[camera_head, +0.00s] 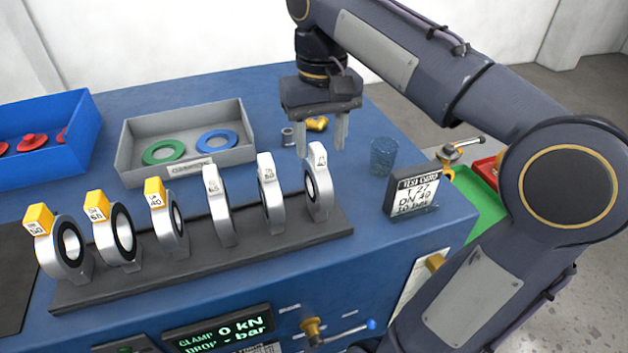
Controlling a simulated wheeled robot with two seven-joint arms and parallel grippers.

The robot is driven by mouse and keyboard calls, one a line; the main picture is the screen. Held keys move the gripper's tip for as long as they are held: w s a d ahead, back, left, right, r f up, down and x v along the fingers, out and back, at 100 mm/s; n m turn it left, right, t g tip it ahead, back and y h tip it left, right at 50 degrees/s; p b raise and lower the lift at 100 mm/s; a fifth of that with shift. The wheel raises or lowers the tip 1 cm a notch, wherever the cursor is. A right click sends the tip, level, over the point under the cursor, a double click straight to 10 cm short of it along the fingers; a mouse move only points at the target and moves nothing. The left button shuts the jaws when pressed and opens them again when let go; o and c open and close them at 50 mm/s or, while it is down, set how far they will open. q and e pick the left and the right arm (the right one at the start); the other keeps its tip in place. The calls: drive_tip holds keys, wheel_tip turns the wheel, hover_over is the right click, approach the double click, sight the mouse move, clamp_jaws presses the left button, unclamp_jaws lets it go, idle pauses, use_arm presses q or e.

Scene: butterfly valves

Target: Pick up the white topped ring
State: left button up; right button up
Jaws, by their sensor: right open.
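Three rings with white tops stand upright on the right half of a dark rack (255,255). They are the left one (223,222), the middle one (272,207) and the rightmost one (322,197). Three rings with yellow tops, at left (70,262), centre (104,240) and right (166,232), stand on the rack's left half. My right gripper (321,148) is open and empty, pointing down, with its fingers just behind and above the rightmost white top in the picture. I cannot tell the exact gap. My left gripper is not in view.
A grey tray (130,165) with a green and a blue ring stands behind the rack. A blue bin (50,170) with red parts is at left.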

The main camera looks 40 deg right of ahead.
sight(317, 165)
drive_tip(key=f, duration=0.5)
drive_tip(key=shift+a+f, duration=0.2)
drive_tip(key=shift+a, duration=0.15)
drive_tip(key=shift+c, duration=0.3)
drive_tip(key=shift+r, duration=0.1)
clamp_jaws()
